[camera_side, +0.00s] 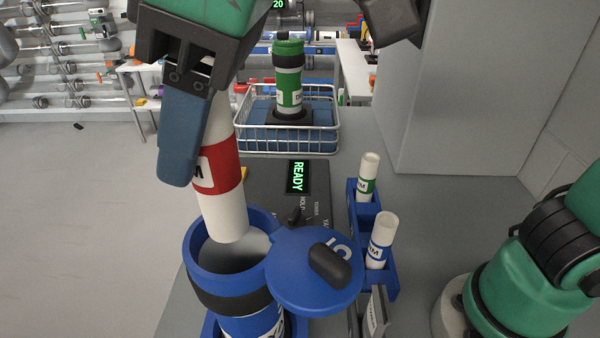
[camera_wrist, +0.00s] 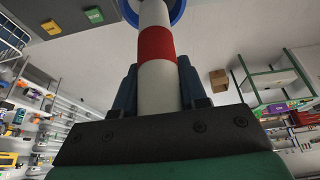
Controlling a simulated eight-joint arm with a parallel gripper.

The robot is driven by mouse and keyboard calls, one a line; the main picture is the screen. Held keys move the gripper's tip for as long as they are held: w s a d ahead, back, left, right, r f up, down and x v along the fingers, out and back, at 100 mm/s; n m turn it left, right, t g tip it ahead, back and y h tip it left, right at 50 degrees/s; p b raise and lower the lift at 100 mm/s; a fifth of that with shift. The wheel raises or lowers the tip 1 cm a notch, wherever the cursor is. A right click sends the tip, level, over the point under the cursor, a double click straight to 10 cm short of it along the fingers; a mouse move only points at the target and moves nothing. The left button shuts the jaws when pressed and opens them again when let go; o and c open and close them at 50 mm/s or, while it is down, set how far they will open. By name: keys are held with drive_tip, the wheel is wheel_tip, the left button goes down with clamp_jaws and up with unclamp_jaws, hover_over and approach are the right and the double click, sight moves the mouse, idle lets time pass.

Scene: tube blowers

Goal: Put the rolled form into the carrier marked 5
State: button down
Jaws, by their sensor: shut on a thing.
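The rolled form (camera_side: 221,200) is a white tube with a red band. My gripper (camera_side: 185,140) is shut on it from above and holds it slightly tilted. Its lower end is over the mouth of the blue carrier (camera_side: 200,262), at about rim height; I cannot tell whether it is inside the rim. The carrier's round blue lid (camera_side: 300,285), marked 5 with a black knob, is swung open to the right. In the wrist view the form (camera_wrist: 157,60) stands between my fingers (camera_wrist: 158,92), and part of the carrier's blue rim (camera_wrist: 178,12) shows beyond it.
A blue rack (camera_side: 388,272) on the right holds a green-banded form (camera_side: 368,172) and a blue-banded form (camera_side: 381,236). A panel (camera_side: 285,190) has a display reading READY. A wire basket (camera_side: 325,130) behind holds a green carrier (camera_side: 289,75). A grey cabinet wall (camera_side: 470,90) stands right.

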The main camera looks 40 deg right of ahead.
sight(213, 202)
drive_tip(key=shift+f, duration=2.9)
drive_tip(key=shift+c, duration=2)
unclamp_jaws()
drive_tip(key=shift+v, duration=2.8)
